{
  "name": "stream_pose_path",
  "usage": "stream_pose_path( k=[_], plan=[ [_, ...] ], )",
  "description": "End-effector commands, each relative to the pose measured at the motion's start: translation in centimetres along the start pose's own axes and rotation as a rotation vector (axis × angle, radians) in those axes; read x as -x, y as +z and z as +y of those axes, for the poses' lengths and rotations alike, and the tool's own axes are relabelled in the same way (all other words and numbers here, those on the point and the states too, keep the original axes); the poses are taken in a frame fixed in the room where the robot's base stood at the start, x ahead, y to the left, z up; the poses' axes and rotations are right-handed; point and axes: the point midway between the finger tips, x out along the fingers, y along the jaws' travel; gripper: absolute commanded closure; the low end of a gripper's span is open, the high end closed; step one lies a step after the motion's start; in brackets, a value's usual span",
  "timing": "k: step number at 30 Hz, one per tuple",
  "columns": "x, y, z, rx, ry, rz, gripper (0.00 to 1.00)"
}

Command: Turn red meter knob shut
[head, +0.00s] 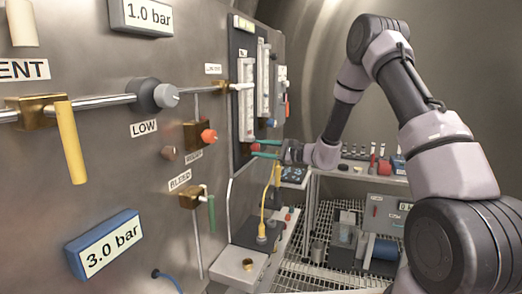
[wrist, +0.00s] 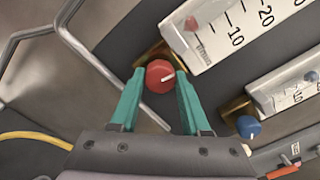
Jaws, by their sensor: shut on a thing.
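The red meter knob (wrist: 160,75) sits at the lower end of a white flow meter (wrist: 222,32) with a printed scale. In the head view my gripper (head: 262,149) reaches the panel at the foot of the left meter (head: 247,100); the red knob is hard to make out there. A small red float shows inside the meter tube in the wrist view.
A second meter (wrist: 290,84) with a blue knob (wrist: 248,127) stands close beside the red one. A yellow hose (head: 268,200) hangs below my gripper. Valves with yellow and green handles are on the left panel. A wire shelf with equipment lies below right.

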Motion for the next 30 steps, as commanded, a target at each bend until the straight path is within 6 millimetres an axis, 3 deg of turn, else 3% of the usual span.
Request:
stream_pose_path(
  k=[11,27,28,29,30],
  plan=[
    [0.1,-0.1,0.04,0.16,0.001,0.002,1.0],
    [0.09,-0.1,0.07,0.185,0.002,0.002,1.0],
    [0.09,-0.1,0.07,0.185,0.002,0.002,0.5],
    [0.1,-0.1,0.07,0.185,0.002,0.002,0.41],
    [0.09,-0.1,0.06,0.185,0.002,0.002,0.41]
  ],
)
